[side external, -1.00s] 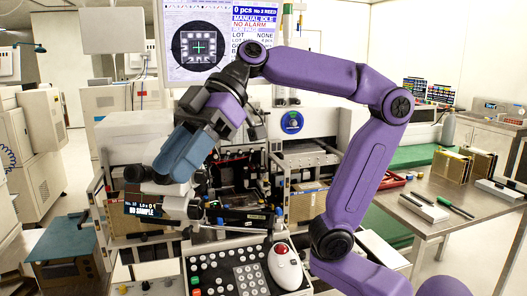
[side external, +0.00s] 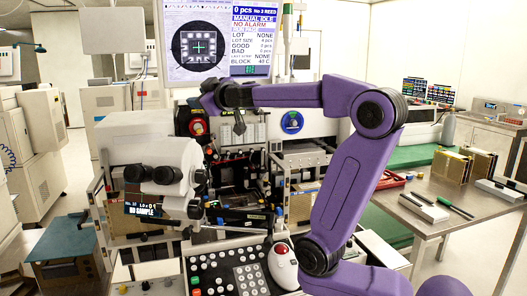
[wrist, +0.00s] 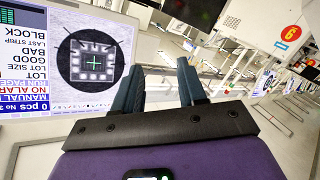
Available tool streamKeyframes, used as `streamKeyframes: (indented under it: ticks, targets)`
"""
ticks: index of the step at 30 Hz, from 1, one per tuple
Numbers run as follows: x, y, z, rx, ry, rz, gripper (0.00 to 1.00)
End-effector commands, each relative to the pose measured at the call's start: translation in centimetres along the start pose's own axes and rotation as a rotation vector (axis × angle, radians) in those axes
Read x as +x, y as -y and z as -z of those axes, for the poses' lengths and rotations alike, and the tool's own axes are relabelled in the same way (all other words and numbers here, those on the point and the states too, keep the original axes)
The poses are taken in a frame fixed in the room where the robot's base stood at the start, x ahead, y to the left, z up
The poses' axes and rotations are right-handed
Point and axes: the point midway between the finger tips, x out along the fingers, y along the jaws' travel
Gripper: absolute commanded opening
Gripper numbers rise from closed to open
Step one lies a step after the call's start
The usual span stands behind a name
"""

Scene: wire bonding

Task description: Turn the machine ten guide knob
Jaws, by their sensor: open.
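My gripper shows in the wrist view (wrist: 160,82) with its two dark fingers apart and nothing between them. In the side external view my wrist is below the monitor, and the fingers are mostly hidden or too small to make out. The bonding machine (side external: 240,195) stands below my wrist. I cannot tell which of its parts is the guide knob. A red round part (side external: 197,126) and a blue round dial (side external: 292,122) show on equipment near my wrist. My gripper touches nothing that I can see.
The monitor (side external: 262,62) is close behind my wrist and appears upside down in the wrist view (wrist: 35,65). A white microscope (side external: 165,165) is at the left front. A button panel (side external: 225,270) with a white mouse-like device (side external: 283,268) is below. A steel table (side external: 440,195) stands right.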

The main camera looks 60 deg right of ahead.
Motion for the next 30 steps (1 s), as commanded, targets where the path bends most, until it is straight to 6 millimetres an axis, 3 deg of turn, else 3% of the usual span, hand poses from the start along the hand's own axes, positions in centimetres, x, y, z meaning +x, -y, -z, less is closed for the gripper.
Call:
streamKeyframes:
  ticks: [3, 6, 15, 20, 30]
  targets:
    - [-0.4, -3.8, -4.0, -0.029, 0.141, -0.156, 0.41]
    - [-1.2, -5.8, -6.5, -0.047, 0.237, -0.243, 0.41]
    - [-4.1, -9.6, -12.1, -0.081, 0.468, -0.397, 0.41]
    - [-5.9, -10.8, -14.6, -0.092, 0.581, -0.451, 0.41]
    - [-5.6, -9.3, -17.1, -0.095, 0.582, -0.447, 0.41]
